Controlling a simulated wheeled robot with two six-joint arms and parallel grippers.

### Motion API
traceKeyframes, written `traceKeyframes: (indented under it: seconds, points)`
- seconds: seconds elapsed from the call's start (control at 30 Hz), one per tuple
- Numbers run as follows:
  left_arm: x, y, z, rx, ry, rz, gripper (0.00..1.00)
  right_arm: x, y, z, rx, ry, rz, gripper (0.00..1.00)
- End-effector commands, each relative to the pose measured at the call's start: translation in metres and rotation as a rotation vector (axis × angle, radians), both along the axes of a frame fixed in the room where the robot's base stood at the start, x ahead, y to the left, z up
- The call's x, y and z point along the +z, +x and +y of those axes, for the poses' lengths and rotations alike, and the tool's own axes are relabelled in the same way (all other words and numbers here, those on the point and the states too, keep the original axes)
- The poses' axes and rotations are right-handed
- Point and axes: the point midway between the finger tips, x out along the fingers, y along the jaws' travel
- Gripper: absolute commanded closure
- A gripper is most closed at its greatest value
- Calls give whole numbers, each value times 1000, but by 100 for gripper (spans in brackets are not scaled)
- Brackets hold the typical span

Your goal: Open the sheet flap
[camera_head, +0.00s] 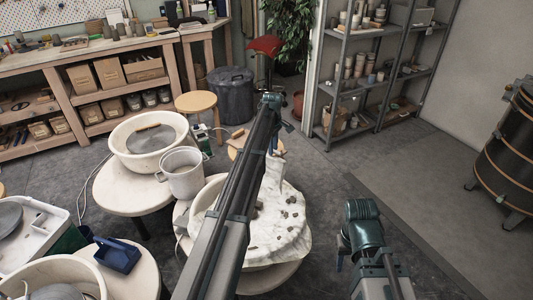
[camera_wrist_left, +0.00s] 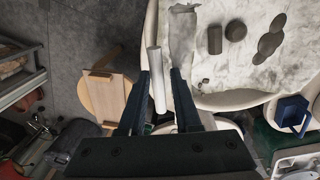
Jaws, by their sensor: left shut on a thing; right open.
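A white basin (camera_head: 120,145) and a grey bucket (camera_head: 182,172) stand left of the sheet. A stool with a wooden board (camera_wrist_left: 110,95) is beside my left gripper. A blue tray (camera_head: 117,254) sits at lower left.

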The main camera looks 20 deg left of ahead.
Motion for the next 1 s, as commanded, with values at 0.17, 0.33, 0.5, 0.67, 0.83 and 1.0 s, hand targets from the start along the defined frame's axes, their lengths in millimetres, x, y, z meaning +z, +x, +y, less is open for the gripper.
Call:
traceKeyframes:
  seconds: [0.17,0.33,0.5,0.67,0.83,1.0]
  points:
    - [-15,2,-12,-5,-17,28,100,-15,0,0,0,0,0,50]
    - [-17,6,-13,-3,-15,27,100,-17,0,0,0,0,0,50]
    - [-18,7,-13,-2,-14,28,100,-18,0,0,0,0,0,50]
    - [-18,6,-12,-2,-13,28,100,-18,0,0,0,0,0,50]
    - [-18,6,-12,-1,-12,29,100,-18,0,0,0,0,0,50]
    - [-18,5,-10,0,-10,28,68,-18,0,0,0,0,0,50]
